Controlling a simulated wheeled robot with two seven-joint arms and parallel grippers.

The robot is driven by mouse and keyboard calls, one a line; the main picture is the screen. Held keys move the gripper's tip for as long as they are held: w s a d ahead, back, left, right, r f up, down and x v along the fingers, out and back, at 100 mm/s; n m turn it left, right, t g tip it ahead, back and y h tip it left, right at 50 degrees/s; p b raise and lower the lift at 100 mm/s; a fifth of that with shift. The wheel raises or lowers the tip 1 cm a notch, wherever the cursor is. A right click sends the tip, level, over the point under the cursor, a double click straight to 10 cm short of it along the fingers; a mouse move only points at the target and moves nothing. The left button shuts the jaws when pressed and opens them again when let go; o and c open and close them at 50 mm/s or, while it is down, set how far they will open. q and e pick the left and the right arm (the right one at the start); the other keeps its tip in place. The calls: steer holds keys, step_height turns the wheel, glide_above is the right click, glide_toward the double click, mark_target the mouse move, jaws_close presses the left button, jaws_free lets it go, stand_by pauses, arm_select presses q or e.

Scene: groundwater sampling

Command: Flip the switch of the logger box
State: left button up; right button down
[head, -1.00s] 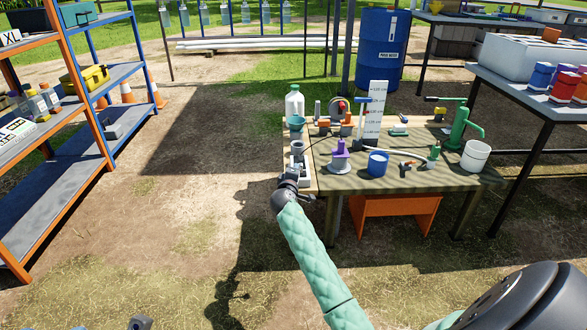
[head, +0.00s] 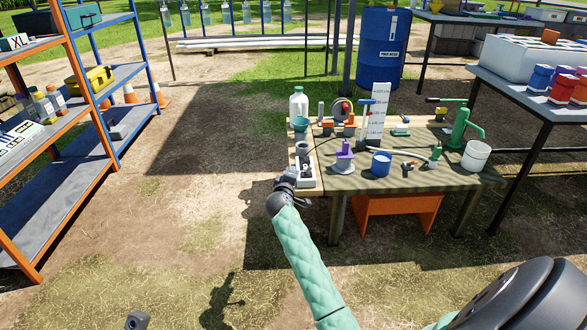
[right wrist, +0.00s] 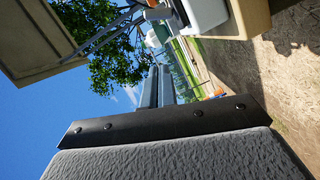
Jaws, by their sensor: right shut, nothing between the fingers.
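A small white-grey box (head: 306,176), which looks like the logger box, sits at the left front corner of the wooden table. Its switch is too small to make out. My right gripper (head: 289,174) is shut and empty at the left side of this box, close to it; I cannot tell whether they touch. In the right wrist view the two fingers (right wrist: 160,86) lie together, and a pale box (right wrist: 205,14) on a tan edge shows past them at the top. A dark part at the bottom left of the head view may be my left gripper (head: 137,321); its fingers cannot be made out.
The wooden table (head: 420,178) also holds a white bottle (head: 299,103), a purple-topped piece (head: 344,156), a blue cup (head: 381,164), a green pump (head: 461,128) and a white bucket (head: 476,155). Shelves (head: 60,190) stand at left. Ground between is clear.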

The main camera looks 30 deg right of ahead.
steer(key=p+v, duration=0.1)
steer(key=v, duration=0.5)
steer(key=shift+a+r, duration=0.2)
steer(key=shift+a, duration=0.05)
